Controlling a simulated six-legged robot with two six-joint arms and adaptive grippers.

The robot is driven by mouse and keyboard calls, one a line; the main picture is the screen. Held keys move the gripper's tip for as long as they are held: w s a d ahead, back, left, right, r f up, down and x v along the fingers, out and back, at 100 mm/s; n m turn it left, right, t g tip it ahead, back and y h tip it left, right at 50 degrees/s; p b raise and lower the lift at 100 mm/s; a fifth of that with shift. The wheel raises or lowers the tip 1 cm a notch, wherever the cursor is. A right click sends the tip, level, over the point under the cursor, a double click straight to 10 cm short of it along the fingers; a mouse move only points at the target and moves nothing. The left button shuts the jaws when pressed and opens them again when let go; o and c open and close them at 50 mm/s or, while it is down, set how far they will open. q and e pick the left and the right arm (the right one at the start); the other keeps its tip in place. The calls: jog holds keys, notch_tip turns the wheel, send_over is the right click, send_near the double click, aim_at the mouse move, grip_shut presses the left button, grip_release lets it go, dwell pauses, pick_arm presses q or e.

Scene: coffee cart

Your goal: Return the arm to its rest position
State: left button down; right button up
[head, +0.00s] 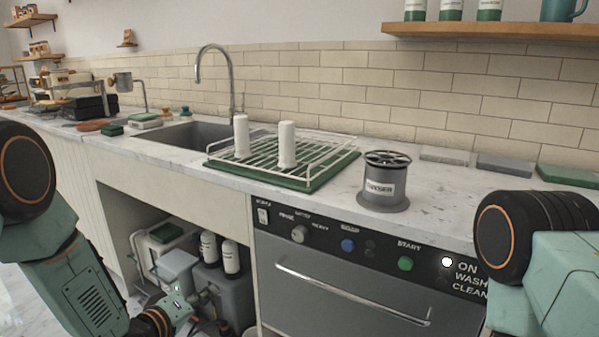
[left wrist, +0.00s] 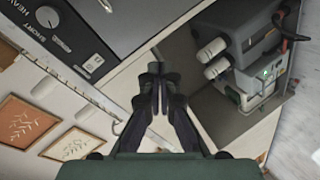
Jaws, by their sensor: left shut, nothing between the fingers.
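My left arm comes in from the left of the head view and reaches down in front of the open under-counter space. In the left wrist view my left gripper (left wrist: 155,72) is shut and empty, its dark fingers together. It touches nothing that I can see. In the head view only the wrist end shows clearly, at the bottom edge. Part of my right arm shows at the right edge of the head view; its gripper is out of frame.
The dishwasher (head: 345,285) and counter front are close to my arms. White bottles (head: 230,257) and a grey box (head: 228,290) fill the under-counter space. On the counter stand a green-based rack (head: 310,184) with two white cylinders and a grey canister (head: 383,190). The sink (head: 188,137) is behind.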

pick_arm(q)
jog(key=s+f+m+g+y, duration=0.25)
jog(key=s+f, duration=0.35)
jog(key=s, duration=0.3)
jog(key=s+f+m+g+y, duration=0.1)
jog(key=s+f+m+g, duration=0.1)
jog(key=s+f+g, duration=0.35)
jog(key=s+a+f+m+g+y, duration=0.1)
jog(key=s+f+g, duration=0.1)
jog(key=s, duration=1.1)
jog(key=s+f+m+g+y+p, duration=0.1)
jog(key=s+g, duration=0.2)
jog(key=s, duration=1)
jog(key=shift+s+a+f+p, duration=0.3)
jog(key=shift+a+f, duration=0.1)
jog(key=shift+m, duration=0.25)
